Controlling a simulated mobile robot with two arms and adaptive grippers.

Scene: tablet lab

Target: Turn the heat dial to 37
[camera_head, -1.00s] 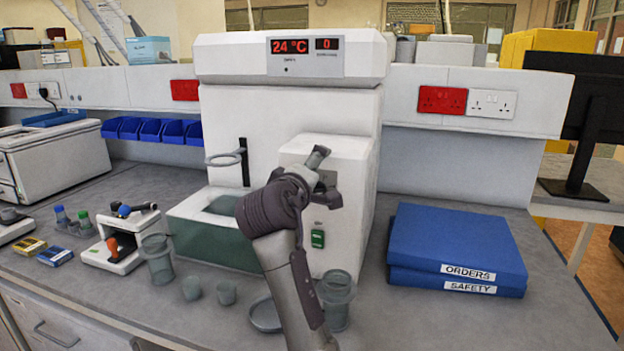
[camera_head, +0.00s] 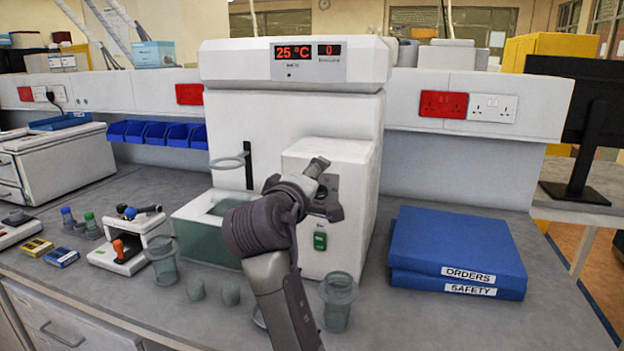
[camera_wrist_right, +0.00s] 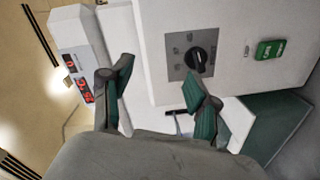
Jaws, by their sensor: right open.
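The white dispenser machine (camera_head: 235,120) stands on the bench, its red display (camera_head: 292,52) reading 25 °C beside a 0. The black heat dial (camera_wrist_right: 197,61) sits on a grey plate (camera_wrist_right: 176,45) on the machine's front box; its pointer mark is too small to read. My right gripper (camera_head: 322,186) is in front of this box and mostly hides the dial in the head view. In the right wrist view my right gripper (camera_wrist_right: 157,84) is open, with one finger close to the dial and the other off to the left; contact cannot be told. My left gripper is out of view.
A green switch (camera_head: 320,241) is below the dial. A green-grey basin (camera_head: 205,240) and a ring holder (camera_head: 228,161) are left of the box. Small beakers (camera_head: 337,300) stand in front. Blue binders (camera_head: 455,240) lie to the right.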

